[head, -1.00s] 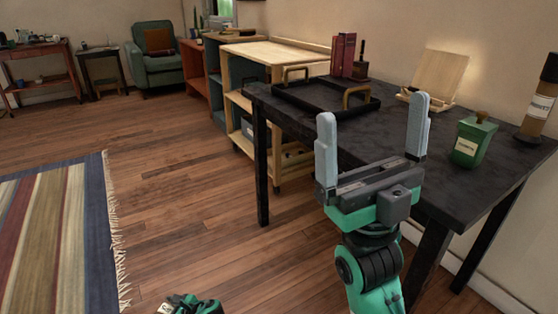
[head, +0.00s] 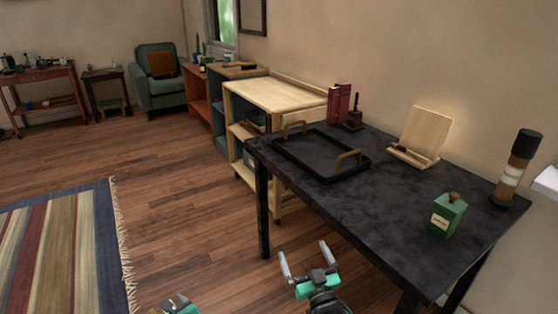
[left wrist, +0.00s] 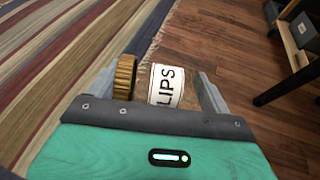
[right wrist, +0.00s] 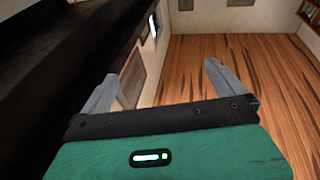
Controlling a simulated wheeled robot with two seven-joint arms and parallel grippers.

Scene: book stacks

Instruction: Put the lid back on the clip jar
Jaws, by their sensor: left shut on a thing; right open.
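My left gripper (left wrist: 155,85) is shut on the clip jar, whose white label (left wrist: 165,85) reads "LIPS" and lies sideways. A brown ribbed round piece, seemingly the wooden lid (left wrist: 125,77), sits at the label's left, against the left finger. I cannot tell whether it is seated on the jar. The jar's clear body is hard to make out. In the head view the left gripper (head: 178,304) shows only in part at the bottom edge. My right gripper (head: 305,258) is open and empty, low in front of the dark table; its fingers also show in the right wrist view (right wrist: 160,72).
The dark table (head: 400,225) bears a black tray (head: 290,165) with brass handles, a green canister (head: 447,218), a wooden stand (head: 421,138) and a brown cylinder (head: 516,170). A pale shelf unit (head: 265,93) stands behind. The table's middle is clear.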

